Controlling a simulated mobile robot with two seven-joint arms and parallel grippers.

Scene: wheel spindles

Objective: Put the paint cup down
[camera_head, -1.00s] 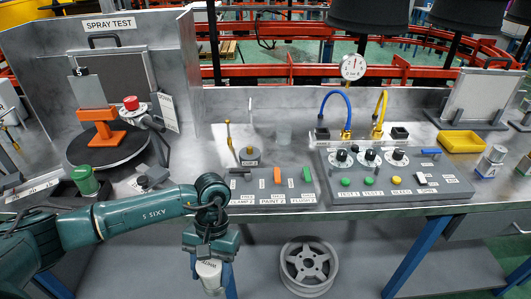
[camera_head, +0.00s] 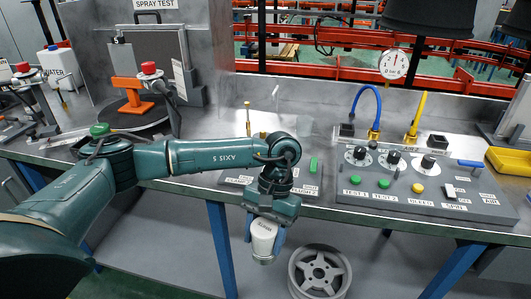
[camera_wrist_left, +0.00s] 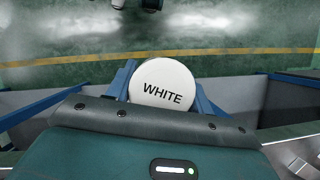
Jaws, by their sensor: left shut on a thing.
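My left gripper (camera_head: 264,232) is shut on the white paint cup (camera_head: 264,240), which hangs below it in front of the bench's front edge. In the left wrist view, the cup's round white lid (camera_wrist_left: 163,84) reads "WHITE" and sits between the two blue fingers. The cup is clear of the bench top and touches only the gripper, as far as I can see. The grey metal bench (camera_head: 345,217) lies behind it; my left arm hides part of the bench top. My right gripper is not in view.
A control panel (camera_head: 425,203) with knobs and buttons stands right of the arm. A spoked wheel (camera_head: 320,271) lies low, right of the cup. The spray test booth (camera_head: 195,50) with an orange stand (camera_head: 132,95) is at the back left. A yellow tray (camera_head: 510,161) is far right.

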